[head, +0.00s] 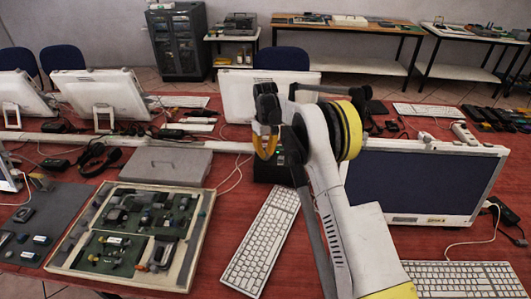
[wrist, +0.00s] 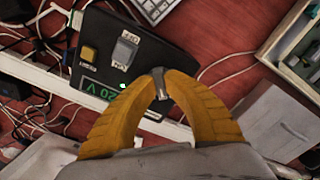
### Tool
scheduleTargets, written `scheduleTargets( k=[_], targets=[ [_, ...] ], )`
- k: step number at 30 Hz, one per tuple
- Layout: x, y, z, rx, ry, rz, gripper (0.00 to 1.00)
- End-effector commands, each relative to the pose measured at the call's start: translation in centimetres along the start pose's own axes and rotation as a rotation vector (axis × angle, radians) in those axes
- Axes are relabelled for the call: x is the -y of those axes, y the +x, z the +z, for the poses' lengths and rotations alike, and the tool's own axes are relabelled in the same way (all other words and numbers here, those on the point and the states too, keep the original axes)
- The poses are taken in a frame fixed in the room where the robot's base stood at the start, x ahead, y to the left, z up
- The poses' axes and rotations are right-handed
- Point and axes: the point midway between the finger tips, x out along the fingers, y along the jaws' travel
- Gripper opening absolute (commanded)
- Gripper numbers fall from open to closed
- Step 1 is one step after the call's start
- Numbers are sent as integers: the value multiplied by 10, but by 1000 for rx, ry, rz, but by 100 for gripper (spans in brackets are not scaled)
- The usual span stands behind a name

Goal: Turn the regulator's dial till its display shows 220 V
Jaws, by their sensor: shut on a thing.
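The regulator is a black box (wrist: 150,48) in the wrist view. In the head view it shows as a dark box (head: 268,174) on the table behind the white keyboard, partly hidden by my arm. Its green display (wrist: 97,91) is tilted in the wrist view. My gripper also shows in the head view (head: 265,153), pointing down at the box.
A white keyboard (head: 262,240) lies in front of the regulator. A monitor (head: 415,182) stands right, a grey case (head: 160,165) and parts tray (head: 185,268) left. Loose cables (wrist: 40,45) run beside the box.

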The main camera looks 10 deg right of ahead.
Motion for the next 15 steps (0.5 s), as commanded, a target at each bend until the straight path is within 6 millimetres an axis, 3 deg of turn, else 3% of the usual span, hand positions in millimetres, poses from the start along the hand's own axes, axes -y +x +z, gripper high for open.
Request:
scheduleTargets(
  k=[14, 15],
  targets=[
    [0, 1, 0, 1, -19, 0, 0],
    [0, 1, 0, 1, -19, 0, 14]
  ],
)
